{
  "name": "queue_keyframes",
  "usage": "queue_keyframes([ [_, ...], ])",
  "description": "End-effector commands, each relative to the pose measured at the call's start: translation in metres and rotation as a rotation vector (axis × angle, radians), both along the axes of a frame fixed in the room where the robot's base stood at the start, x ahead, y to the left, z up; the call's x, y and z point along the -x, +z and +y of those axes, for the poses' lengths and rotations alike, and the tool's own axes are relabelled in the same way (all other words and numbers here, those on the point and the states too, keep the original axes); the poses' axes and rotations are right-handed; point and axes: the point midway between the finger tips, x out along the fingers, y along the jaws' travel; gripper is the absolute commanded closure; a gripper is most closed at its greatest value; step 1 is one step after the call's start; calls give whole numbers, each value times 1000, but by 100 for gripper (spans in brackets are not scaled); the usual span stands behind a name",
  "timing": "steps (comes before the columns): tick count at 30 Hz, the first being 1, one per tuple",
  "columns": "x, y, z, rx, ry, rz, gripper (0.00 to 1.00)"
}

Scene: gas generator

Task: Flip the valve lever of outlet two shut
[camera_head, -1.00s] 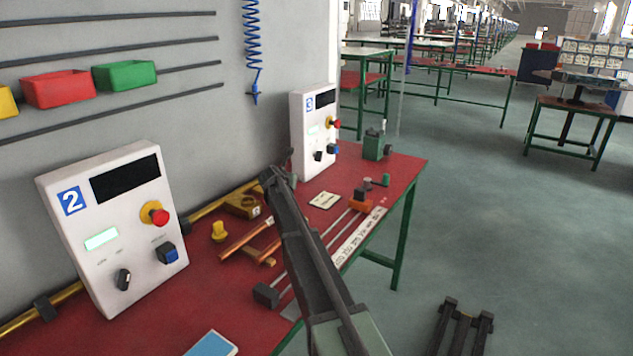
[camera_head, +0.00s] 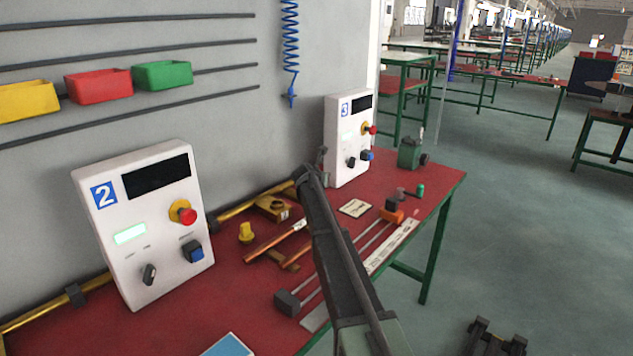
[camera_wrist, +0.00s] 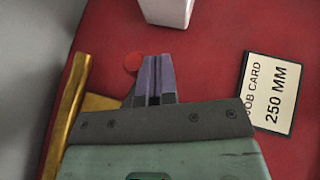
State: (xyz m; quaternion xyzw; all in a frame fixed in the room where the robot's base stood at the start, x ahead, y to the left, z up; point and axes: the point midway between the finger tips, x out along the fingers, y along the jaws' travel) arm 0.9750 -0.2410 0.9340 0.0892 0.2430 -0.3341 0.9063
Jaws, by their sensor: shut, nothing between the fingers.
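In the wrist view my gripper (camera_wrist: 156,62) is shut, its two fingers together with nothing between them. A small red round piece (camera_wrist: 132,62) shows just left of the fingertips; I cannot tell whether they touch. A brass pipe (camera_wrist: 72,100) runs along the left, with a brass part (camera_wrist: 96,103) partly hidden behind my gripper. In the head view the panel marked 2 (camera_head: 150,225) stands at the left, and a brass block (camera_head: 270,205) with a small label sits by the pipe. I cannot make out the valve lever of outlet two; my arm covers part of this area.
The panel marked 3 (camera_head: 347,160) stands beyond my arm; a white body (camera_wrist: 168,10) shows ahead in the wrist view. A job card (camera_wrist: 268,92) lies right of my gripper. Copper tubes (camera_head: 275,240), a yellow cap (camera_head: 246,233) and a green device (camera_head: 410,152) are on the red bench.

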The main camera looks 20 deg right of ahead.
Motion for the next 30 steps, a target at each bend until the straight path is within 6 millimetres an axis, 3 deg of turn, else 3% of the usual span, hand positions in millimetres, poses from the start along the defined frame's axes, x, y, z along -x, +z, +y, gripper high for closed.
queue_keyframes([
  [20,2,0,-3,0,-5,0,100],
  [23,10,0,-4,-1,-4,-1,100],
  [29,44,0,-7,-1,-1,-1,100],
  [30,52,12,-8,-1,-1,-1,100],
])
